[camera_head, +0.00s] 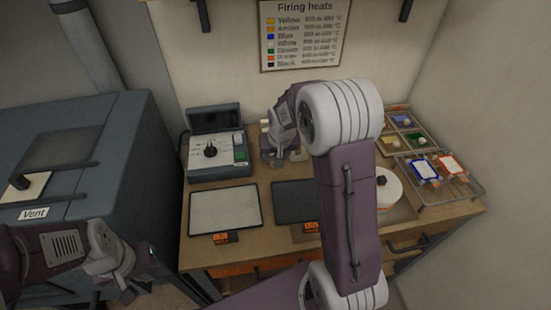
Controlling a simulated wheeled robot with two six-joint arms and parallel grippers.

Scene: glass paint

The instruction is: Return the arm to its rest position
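My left arm comes in at the lower left, in front of the dark kiln-like cabinet. Its gripper (112,296) points down near the bottom edge. Its fingers look apart, with nothing seen between them. My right arm crosses the middle of the view, large and close to the camera. Its gripper (286,157) points down over the back of the workbench (260,257), just right of the control box. The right gripper is small and partly behind its own wrist, so I cannot tell its opening. No held object is visible in either gripper.
The cabinet labelled Vent (110,130) fills the left. On the bench are the control box (215,145), a white panel (225,208), a dark panel (292,201), a round white item (389,187) and a wire rack (455,200) with framed panes. A chart (303,35) hangs behind.

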